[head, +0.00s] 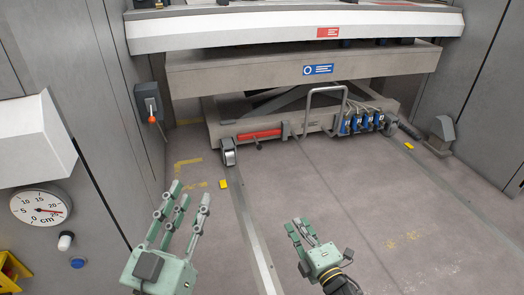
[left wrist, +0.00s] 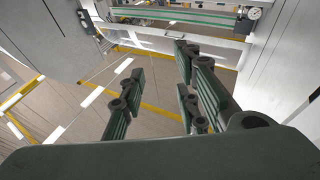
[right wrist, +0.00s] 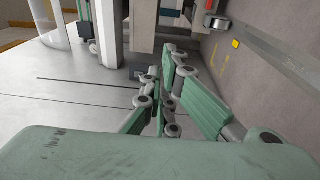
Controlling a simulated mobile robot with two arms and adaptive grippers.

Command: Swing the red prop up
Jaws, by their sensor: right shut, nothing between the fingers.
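The red prop (head: 259,135) lies level along the front of the grey lower frame, just right of a small wheel, in the head view. My left gripper (head: 184,196) is in front of the machine, below and left of the prop in the picture. Its fingers are spread with nothing between them, also in the left wrist view (left wrist: 160,95). My right gripper (head: 301,230) is low over the floor, apart from the prop. Its fingers are closed together and empty in the right wrist view (right wrist: 165,95).
A grey tube handle (head: 327,92) rises from the frame, with blue connectors (head: 362,123) to its right. A grey beam (head: 300,72) overhangs the frame. A lever box (head: 149,104) and dial gauge (head: 40,206) are on the left wall. Floor rails (head: 247,222) run forward; the floor between is clear.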

